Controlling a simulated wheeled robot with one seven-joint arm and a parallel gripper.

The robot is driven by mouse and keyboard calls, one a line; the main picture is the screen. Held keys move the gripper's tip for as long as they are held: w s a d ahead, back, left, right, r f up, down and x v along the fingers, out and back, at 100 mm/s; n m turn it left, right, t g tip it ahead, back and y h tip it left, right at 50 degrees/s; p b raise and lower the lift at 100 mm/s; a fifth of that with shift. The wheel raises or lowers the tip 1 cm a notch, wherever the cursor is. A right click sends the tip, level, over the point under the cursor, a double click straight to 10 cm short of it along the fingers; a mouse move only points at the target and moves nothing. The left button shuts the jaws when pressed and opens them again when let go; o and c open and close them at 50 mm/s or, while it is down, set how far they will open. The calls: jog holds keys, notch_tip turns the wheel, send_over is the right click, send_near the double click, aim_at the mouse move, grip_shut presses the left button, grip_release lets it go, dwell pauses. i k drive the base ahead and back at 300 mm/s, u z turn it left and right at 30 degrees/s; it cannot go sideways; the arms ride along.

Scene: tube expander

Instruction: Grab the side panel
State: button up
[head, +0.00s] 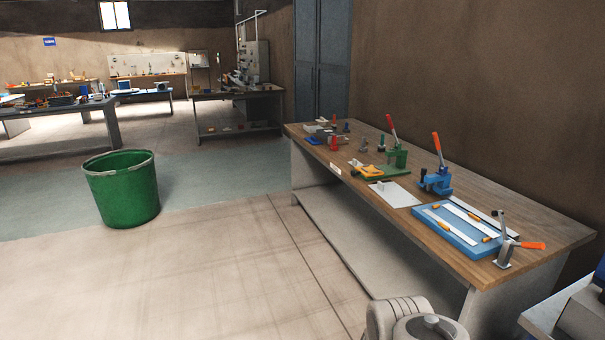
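A pale, flat panel (396,194) lies on the wooden top of the workbench (455,233), close to its front edge. A small upright piece stands at its back left. It is the most panel-like thing on the bench, but I cannot tell for sure that it is the side panel. A blue tray (428,219) with long strips and orange-handled tools lies to its right. Part of my own arm shows at the bottom of the head view, in front of the bench. My gripper is out of the picture.
Lever presses, one green (397,157) and one blue (437,181), stand behind the panel. A clamp with an orange handle (528,245) stands at the bench's right end. A green bin (123,190) stands on the floor at left. The floor before the bench is clear.

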aim_at(396, 197)
jog(key=z, duration=0.05)
jog(key=i, duration=3.1)
jog(key=z, duration=0.1)
